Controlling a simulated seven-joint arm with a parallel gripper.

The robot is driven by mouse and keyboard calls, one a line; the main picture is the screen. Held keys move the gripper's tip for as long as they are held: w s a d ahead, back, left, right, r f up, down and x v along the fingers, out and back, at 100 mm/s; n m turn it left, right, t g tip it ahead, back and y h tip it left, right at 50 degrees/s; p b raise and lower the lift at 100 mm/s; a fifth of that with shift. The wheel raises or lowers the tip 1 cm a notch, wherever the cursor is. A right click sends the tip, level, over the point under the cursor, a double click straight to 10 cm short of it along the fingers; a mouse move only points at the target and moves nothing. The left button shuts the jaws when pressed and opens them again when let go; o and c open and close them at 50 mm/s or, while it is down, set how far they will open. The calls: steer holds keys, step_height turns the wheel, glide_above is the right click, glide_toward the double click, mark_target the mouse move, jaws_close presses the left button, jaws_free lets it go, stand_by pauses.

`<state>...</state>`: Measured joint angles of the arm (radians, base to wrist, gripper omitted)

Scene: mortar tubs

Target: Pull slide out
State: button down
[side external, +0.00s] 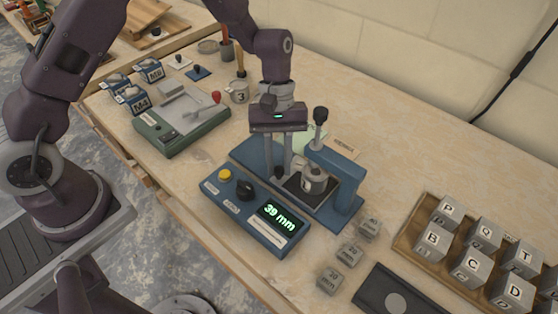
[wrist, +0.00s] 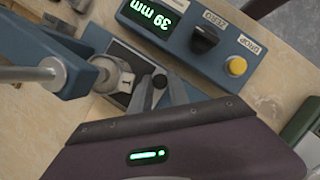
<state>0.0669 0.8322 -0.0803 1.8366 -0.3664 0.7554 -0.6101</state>
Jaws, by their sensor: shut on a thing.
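The blue gauge device (side external: 347,172) stands on the bench with an upright post and a plunger (side external: 320,128) with a black knob on top. Its dark slide (side external: 297,190) lies low in the base, and a round metal piece (side external: 314,178) sits on it under the plunger. The piece also shows in the wrist view (wrist: 113,78). My gripper (side external: 280,172) points down at the slide's near end, its fingers shut on the small black slide knob (wrist: 159,79). The fingertips hide part of the knob.
A control box (side external: 243,212) in front reads 39 mm, with a yellow button and a black dial. Several small metal blocks (side external: 349,254) lie right of it, beside a wooden tray of lettered cubes (side external: 417,235). A green device (side external: 182,120) stands at left.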

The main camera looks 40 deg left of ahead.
stand_by(0.4)
steer(key=a, duration=1.2)
steer(key=shift+w+a, duration=0.1)
steer(key=shift+a, duration=0.2)
steer(key=c, duration=1.6)
jaws_free()
steer(key=shift+a, duration=0.1)
steer(key=shift+o, duration=0.2)
steer(key=v, duration=0.7)
steer(key=shift+r, duration=0.1)
